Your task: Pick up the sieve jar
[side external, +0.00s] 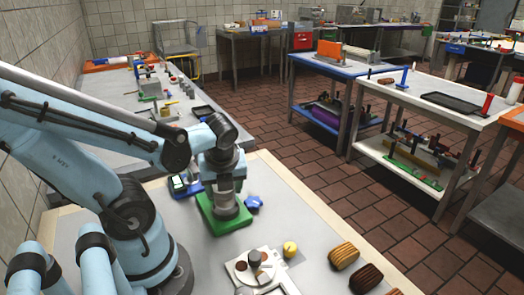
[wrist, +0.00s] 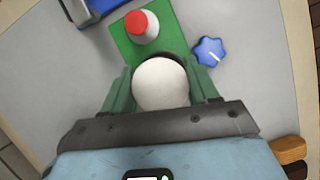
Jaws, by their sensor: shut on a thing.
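My gripper (wrist: 162,88) has its two green fingers on either side of a white, round-topped jar (wrist: 161,84) and is shut on it. The jar stands over the near part of a green board (wrist: 179,36). A second jar with a red top (wrist: 139,24) stands on the board beyond it. In the side external view, my gripper (side external: 222,180) points down over the green board (side external: 232,224), with a greyish jar (side external: 225,206) below it. Whether the held jar touches the board, and whether it is the sieve jar, I cannot tell.
A blue knobbed piece (wrist: 210,51) lies right of the board. A blue stand (side external: 186,188) is behind it on the left. A yellow item (side external: 290,249), a pale board (side external: 248,268) and brown loaf-shaped pieces (side external: 344,256) are nearer. The grey tabletop (side external: 290,207) is clear to the right.

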